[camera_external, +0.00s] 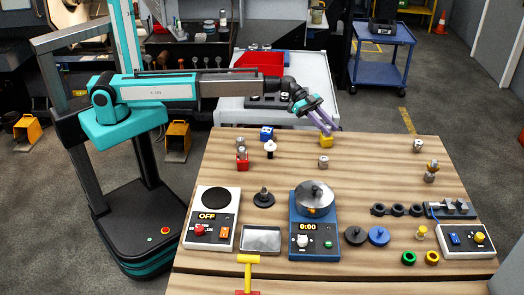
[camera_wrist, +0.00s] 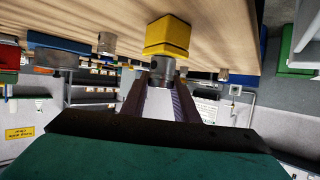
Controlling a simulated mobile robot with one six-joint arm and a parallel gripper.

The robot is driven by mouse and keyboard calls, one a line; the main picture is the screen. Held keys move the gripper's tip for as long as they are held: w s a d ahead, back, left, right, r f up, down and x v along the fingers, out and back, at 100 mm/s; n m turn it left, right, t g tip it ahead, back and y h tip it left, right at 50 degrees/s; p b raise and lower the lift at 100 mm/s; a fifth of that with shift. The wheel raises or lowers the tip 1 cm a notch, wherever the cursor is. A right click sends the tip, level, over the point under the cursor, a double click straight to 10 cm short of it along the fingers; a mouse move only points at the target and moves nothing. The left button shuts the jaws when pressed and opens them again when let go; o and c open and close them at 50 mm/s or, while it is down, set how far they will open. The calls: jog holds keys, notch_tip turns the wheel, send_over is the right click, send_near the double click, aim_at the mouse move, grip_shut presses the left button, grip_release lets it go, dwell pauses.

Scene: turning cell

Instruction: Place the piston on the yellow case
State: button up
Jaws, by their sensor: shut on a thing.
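The yellow case (camera_external: 327,141) is a small yellow block at the far edge of the wooden table. It also shows in the wrist view (camera_wrist: 168,36), which looks upside down. The piston (camera_wrist: 162,68) is a grey metal cylinder. My gripper (camera_external: 328,129) is shut on it, with a dark finger on each side in the wrist view. The piston's end is right at the case's top face; I cannot tell whether it rests on it or is slightly above.
A metal cylinder (camera_external: 323,162) stands in front of the case. A blue block (camera_external: 266,133), a white-topped part (camera_external: 270,148) and a red holder (camera_external: 242,162) stand to the left.

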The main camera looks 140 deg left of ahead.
jog(key=shift+f+b, duration=0.15)
jog(key=shift+b, duration=0.15)
jog(key=o, duration=1.1)
jog(key=shift+r+p, duration=0.25)
jog(key=shift+p, duration=0.15)
jog(key=b+v, duration=0.3)
jog(key=v, duration=0.9)
